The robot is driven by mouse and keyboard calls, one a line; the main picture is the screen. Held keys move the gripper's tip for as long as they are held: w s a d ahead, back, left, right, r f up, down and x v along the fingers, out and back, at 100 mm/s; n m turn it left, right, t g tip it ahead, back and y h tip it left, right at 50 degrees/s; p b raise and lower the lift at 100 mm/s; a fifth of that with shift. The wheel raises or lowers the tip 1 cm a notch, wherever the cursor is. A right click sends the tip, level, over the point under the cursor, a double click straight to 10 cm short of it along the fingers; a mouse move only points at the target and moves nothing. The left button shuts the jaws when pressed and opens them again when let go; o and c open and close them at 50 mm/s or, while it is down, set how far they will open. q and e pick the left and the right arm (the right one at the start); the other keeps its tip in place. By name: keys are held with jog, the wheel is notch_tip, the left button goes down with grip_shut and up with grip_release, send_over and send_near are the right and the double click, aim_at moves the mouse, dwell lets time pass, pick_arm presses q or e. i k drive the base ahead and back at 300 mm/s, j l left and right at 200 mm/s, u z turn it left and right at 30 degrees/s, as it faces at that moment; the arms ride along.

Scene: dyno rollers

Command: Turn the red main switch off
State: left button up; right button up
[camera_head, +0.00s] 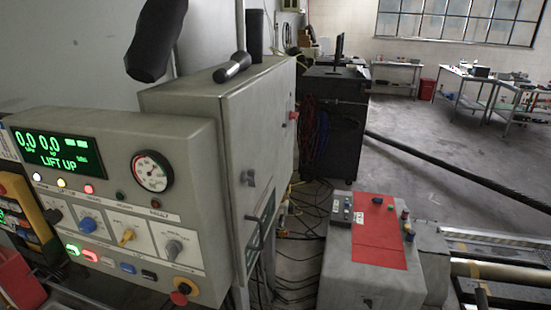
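A small red knob (293,115), which looks like the red main switch, sits at the far edge of the grey cabinet (240,130). It is small in view, and I cannot tell its position. The cabinet door appears closed, with a dark handle (248,178) on it. A control panel (110,200) in front shows a lit green display (58,150) reading "LIFT UP". A red mushroom button (180,295) on a yellow base is at the panel's lower right. Neither of my grippers can be made out in this view.
A low grey box (370,275) with a red top panel stands right of the cabinet. Loose cables (300,225) lie on the floor between them. A dark rounded object (155,40) is at the top left. A black bar (460,172) crosses the right side. Open floor lies beyond.

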aim_at(293, 115)
jog(key=i+l, duration=0.1)
jog(key=l, duration=0.15)
jog(key=l+u, duration=0.1)
jog(key=l, duration=0.15)
jog(key=i+l+u, duration=0.1)
jog(key=l, duration=0.25)
jog(key=i+l+u, duration=0.1)
jog(key=i+l, duration=0.2)
jog(key=i+l+u, duration=0.1)
jog(key=l, duration=0.3)
jog(key=i, duration=0.1)
